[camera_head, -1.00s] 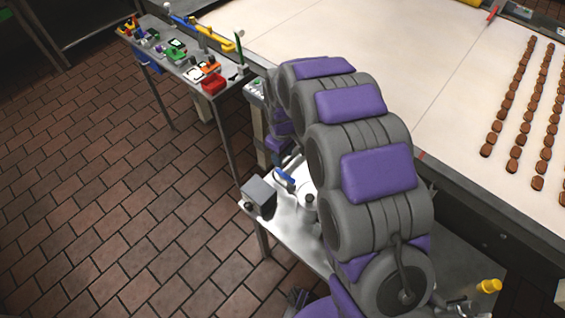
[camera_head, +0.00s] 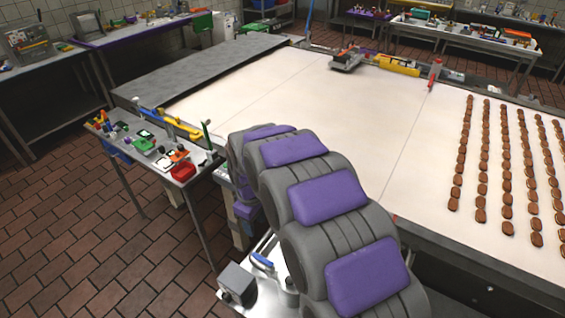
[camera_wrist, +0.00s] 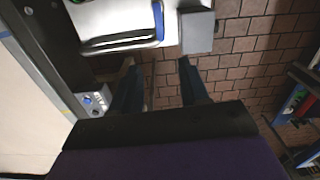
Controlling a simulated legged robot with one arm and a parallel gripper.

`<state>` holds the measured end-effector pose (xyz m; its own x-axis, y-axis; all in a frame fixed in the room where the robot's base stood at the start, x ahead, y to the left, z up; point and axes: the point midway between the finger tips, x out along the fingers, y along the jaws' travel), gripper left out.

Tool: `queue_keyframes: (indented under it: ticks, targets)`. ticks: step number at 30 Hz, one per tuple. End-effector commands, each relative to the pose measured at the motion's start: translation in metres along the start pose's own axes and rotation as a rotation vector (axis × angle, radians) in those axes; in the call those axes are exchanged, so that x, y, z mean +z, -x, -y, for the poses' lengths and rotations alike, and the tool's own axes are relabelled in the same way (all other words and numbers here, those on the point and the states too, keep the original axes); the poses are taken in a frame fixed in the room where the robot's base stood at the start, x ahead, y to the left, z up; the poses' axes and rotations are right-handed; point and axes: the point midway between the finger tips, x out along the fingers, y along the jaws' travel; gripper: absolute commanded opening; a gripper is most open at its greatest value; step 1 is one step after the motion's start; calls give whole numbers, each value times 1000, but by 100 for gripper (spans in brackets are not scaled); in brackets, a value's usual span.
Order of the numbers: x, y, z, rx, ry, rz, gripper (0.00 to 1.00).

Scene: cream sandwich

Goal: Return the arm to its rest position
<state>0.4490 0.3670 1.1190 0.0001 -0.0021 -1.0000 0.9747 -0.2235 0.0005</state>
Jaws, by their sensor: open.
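My arm (camera_head: 325,195), a chain of grey segments with purple pads, arches across the lower middle of the head view. Its far end bends down beside the conveyor and hides my gripper there. In the wrist view my gripper (camera_wrist: 157,66) shows two dark fingers spread apart, with brick floor and nothing held between them. A white machine part with a blue edge (camera_wrist: 159,20) and a grey box (camera_wrist: 197,30) lie beyond the fingertips. The grey box also shows in the head view (camera_head: 237,283), left of my arm.
A wide pale conveyor (camera_head: 300,110) lies behind my arm, with rows of brown biscuits (camera_head: 462,160) at right. A small metal table (camera_head: 205,170) with coloured parts and a red bin (camera_head: 183,174) stands left. Open brick floor (camera_head: 90,240) lies at lower left.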

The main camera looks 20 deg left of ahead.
Motion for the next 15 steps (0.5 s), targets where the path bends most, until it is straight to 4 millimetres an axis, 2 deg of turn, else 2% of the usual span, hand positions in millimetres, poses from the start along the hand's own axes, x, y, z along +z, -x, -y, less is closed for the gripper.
queue_keyframes:
  ticks: [5,8,15]
  targets:
    - [5,2,-2,0,-13,0,45]
    - [22,11,-6,-2,-57,1,45]
    - [102,42,-11,-19,-255,20,45]
